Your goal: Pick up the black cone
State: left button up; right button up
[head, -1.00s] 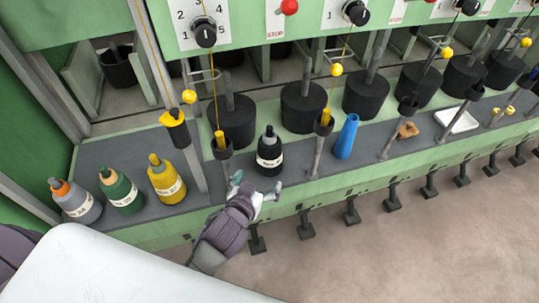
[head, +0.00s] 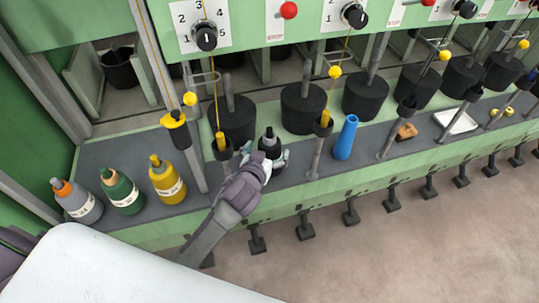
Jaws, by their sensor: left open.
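The black cone (head: 269,142), a dark bobbin with a narrow tip, stands upright on the grey shelf of the green spinning frame. My left gripper (head: 266,160) is open, with its fingers low around the cone's front and sides. The gripper hides the cone's lower part and its white label. I cannot tell whether the fingers touch it. My right gripper is not in view.
Grey (head: 77,203), green (head: 121,191) and yellow (head: 166,181) cones stand to the left. A blue cone (head: 346,138) stands to the right. Thin posts rise on both sides of the black cone. A white tray (head: 457,122) lies further right.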

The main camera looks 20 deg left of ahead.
pick_arm(q)
jog(key=x, duration=0.3)
jog(key=shift+w+a+f, duration=0.1)
jog(key=shift+w+f, duration=0.05)
jog(key=shift+c, duration=0.2)
jog(key=c, duration=1.9)
